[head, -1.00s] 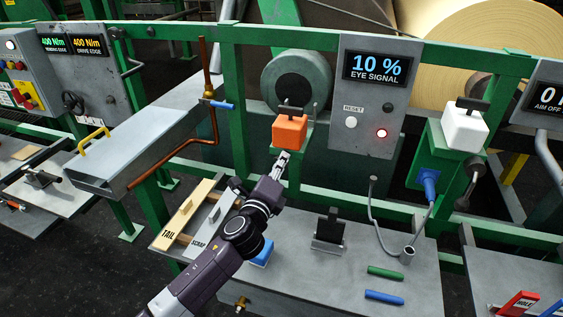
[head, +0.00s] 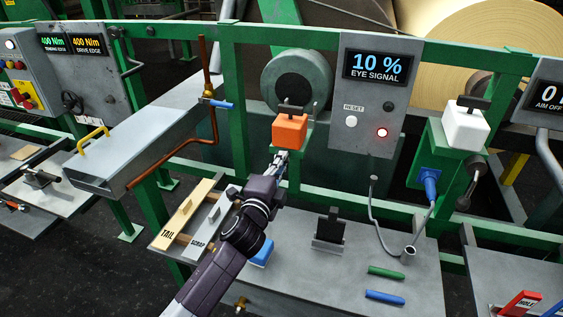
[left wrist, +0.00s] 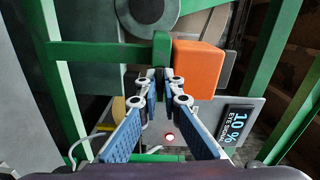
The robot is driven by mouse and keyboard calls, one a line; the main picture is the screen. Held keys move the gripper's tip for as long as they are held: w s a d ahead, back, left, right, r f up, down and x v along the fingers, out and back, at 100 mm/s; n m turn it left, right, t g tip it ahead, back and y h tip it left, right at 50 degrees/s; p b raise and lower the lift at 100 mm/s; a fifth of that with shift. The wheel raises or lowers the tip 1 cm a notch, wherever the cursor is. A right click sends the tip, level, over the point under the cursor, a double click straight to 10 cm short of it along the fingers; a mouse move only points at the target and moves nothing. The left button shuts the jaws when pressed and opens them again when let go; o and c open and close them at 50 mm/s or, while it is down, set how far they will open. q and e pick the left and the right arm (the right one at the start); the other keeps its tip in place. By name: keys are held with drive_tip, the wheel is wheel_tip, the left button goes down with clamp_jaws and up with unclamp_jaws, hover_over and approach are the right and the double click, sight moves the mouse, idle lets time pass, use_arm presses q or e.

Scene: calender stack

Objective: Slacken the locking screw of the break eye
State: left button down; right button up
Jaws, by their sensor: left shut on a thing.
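The orange box of the break eye (head: 289,131) sits on a green post below the top rail, with a dark plate on top. It also shows in the left wrist view (left wrist: 198,69), right of the fingertips. My left gripper (head: 281,158) is just below the orange box in the head view. In the left wrist view its fingertips (left wrist: 160,76) are close together at the green bracket beside the box. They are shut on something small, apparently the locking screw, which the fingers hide. My right gripper is not in view.
A grey panel (head: 378,122) right of the orange box reads 10 % EYE SIGNAL and has a lit red lamp. A white box (head: 464,128) stands further right. The grey bench (head: 330,277) below holds a dark stand, green and blue rods and a cable.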

use_arm(q)
drive_tip(key=n, duration=0.5)
drive_tip(key=shift+n, duration=0.3)
drive_tip(key=n+p, duration=0.1)
drive_tip(key=n, duration=0.5)
drive_tip(key=shift+f+n, duration=0.1)
drive_tip(key=shift+n, duration=0.3)
drive_tip(key=c, duration=2.1)
unclamp_jaws()
drive_tip(key=shift+s, duration=0.1)
drive_tip(key=v, duration=1.2)
